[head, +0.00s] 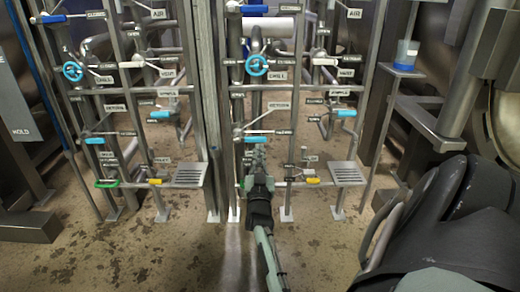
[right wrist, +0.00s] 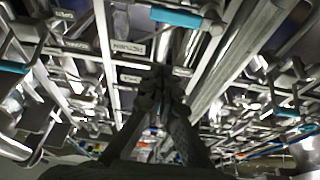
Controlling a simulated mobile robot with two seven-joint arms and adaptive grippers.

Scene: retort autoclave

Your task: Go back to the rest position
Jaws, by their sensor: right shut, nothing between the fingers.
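My right gripper (head: 258,150) reaches in from the bottom middle of the head view, low in front of the pipe rack (head: 233,150). It is shut and empty. Its tips appear just below or in front of a blue valve handle (head: 256,139); I cannot tell whether they touch it. In the right wrist view the closed fingers (right wrist: 162,85) point up among pipes and labels, with a blue handle (right wrist: 176,18) beyond them. My left gripper is not in view.
Blue handwheels (head: 256,65) and (head: 73,71), levers and label plates crowd the rack. A grated shelf (head: 347,174) stands low right of the gripper. A blue-liquid container (head: 405,54) sits on a post at right. Stained floor (head: 150,255) lies open in front.

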